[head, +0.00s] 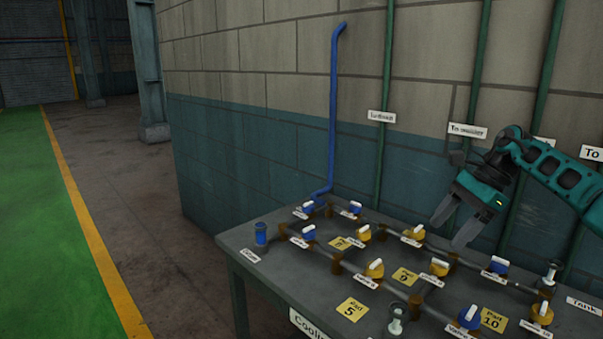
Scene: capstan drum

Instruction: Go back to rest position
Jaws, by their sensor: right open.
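My right gripper (455,222) is in the head view at the right, on an arm that comes in from the right edge. Its two grey fingers are apart and point down and to the left. Nothing is between them. It hangs above the back part of the grey table (238,240), over the pipes and valves. A yellow valve (414,232) shows just left of the fingertips; I cannot tell the exact gap. My left gripper is not in the view.
The table carries brown pipes, blue valves (498,265), yellow valves (374,268) and yellow pad labels (352,309). A block wall (260,140) with a blue pipe (333,110) and green pipes (386,80) stands behind. Open floor (120,200) lies to the left.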

